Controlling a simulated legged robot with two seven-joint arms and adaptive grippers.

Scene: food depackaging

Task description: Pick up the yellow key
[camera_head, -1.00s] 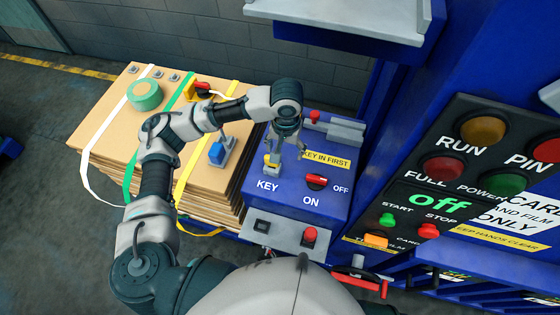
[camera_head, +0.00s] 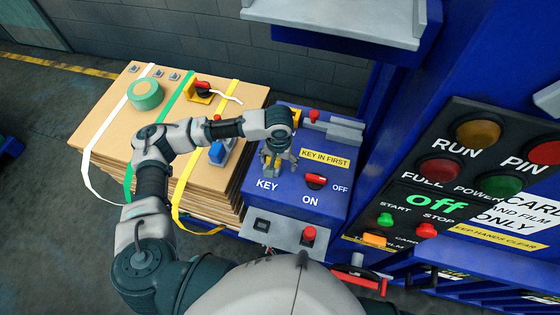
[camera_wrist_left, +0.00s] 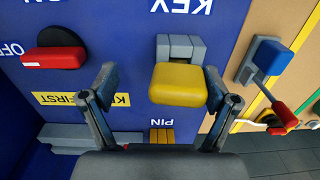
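The yellow key (camera_wrist_left: 179,84) sits in a grey holder on the blue panel, by the word KEY. My right gripper is not in view.
A red switch (camera_head: 316,181) sits right of the key on the blue panel (camera_head: 325,205). A yellow piece (camera_wrist_left: 161,136) lies by the word PIN. A strapped cardboard stack (camera_head: 110,135) with a green tape roll (camera_head: 145,95) stands left. A control panel (camera_head: 460,170) stands right.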

